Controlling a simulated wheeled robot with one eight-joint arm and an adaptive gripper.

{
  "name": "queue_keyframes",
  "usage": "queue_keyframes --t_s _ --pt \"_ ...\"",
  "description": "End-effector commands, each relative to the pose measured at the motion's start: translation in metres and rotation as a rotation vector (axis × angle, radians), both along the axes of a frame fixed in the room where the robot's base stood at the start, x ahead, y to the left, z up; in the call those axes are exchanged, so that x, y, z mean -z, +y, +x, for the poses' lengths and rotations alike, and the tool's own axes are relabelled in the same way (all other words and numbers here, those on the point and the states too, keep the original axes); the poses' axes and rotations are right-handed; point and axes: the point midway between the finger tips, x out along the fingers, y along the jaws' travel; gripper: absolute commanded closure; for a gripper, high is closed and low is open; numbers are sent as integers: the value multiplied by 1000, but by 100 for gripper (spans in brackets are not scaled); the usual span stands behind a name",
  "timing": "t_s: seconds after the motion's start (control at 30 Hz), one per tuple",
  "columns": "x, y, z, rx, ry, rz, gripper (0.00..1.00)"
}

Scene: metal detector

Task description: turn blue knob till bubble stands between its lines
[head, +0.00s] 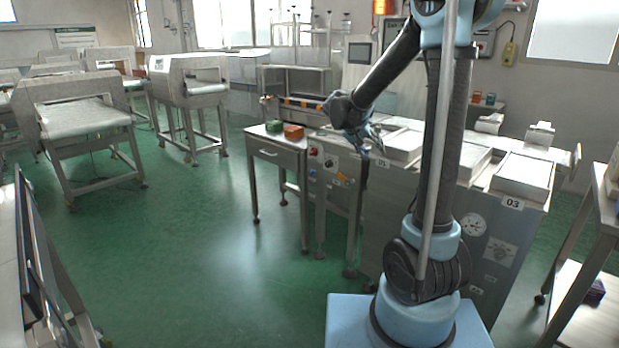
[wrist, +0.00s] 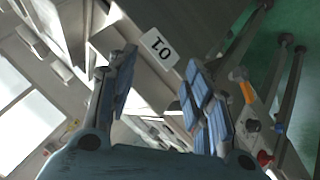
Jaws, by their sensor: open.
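My gripper (head: 372,143) is at the near left end of the grey machine (head: 440,215), by its 01 label (head: 383,163). In the wrist view my gripper (wrist: 157,78) has its blue-padded fingers apart with nothing between them. The 01 label (wrist: 159,47) shows beyond them. A small blue spot, perhaps the blue knob (wrist: 279,127), is on the panel at the right, clear of the fingers. Near it are a red knob (wrist: 264,158) and a dark one (wrist: 252,124). I cannot make out the bubble or its lines in either view.
A small side table (head: 275,150) carries a green block (head: 274,126) and an orange block (head: 293,132), left of the machine. The machine's panel has a red knob (head: 313,151). A trolley (head: 590,260) stands at the right. The green floor (head: 215,235) at left centre is clear.

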Motion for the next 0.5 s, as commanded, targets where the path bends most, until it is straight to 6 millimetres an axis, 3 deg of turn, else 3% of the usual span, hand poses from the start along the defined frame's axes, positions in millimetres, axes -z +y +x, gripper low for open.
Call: queue_keyframes --t_s 0.2,0.5 --pt "14 44 57 5 -95 -66 53" --pt "46 110 118 8 -245 -141 53"
